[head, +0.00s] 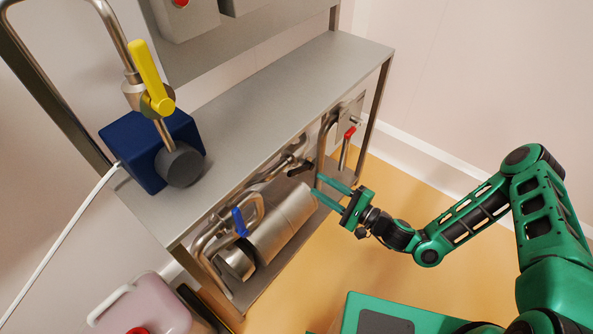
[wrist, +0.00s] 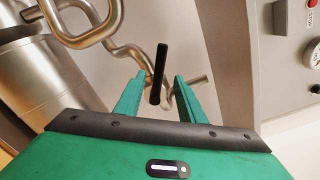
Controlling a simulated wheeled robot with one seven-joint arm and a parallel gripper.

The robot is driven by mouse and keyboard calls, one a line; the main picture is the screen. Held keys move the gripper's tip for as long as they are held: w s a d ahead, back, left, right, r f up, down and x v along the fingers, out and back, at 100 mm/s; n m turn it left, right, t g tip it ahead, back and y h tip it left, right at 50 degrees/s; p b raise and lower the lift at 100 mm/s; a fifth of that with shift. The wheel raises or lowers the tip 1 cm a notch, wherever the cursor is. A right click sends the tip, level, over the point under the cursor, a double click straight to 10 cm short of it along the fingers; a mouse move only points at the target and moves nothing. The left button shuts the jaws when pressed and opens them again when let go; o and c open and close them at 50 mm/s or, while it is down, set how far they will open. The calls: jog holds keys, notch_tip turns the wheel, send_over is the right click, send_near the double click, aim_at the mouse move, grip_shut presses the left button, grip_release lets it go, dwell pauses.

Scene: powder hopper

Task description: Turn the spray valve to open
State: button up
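My gripper (head: 318,185) is open and empty beside the lower pipework under the steel bench. A black lever handle (head: 300,168) sits on a pipe just beyond its fingertips. In the wrist view the black lever (wrist: 160,72) stands nearly upright between the two open fingers (wrist: 160,88), apparently a little beyond them and touching neither. No label shows which is the spray valve.
A steel cylinder (head: 277,232) lies on the lower shelf, left of my gripper. The steel bench (head: 290,95) overhangs the pipes. A blue pump (head: 140,145) stands on it. A pink canister (head: 145,305) is at lower left. A panel with a gauge (wrist: 313,52) is at right in the wrist view.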

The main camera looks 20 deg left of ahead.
aim_at(299, 172)
jog(key=x, duration=1)
jog(key=shift+a, duration=0.25)
jog(key=shift+w, duration=0.1)
grip_shut()
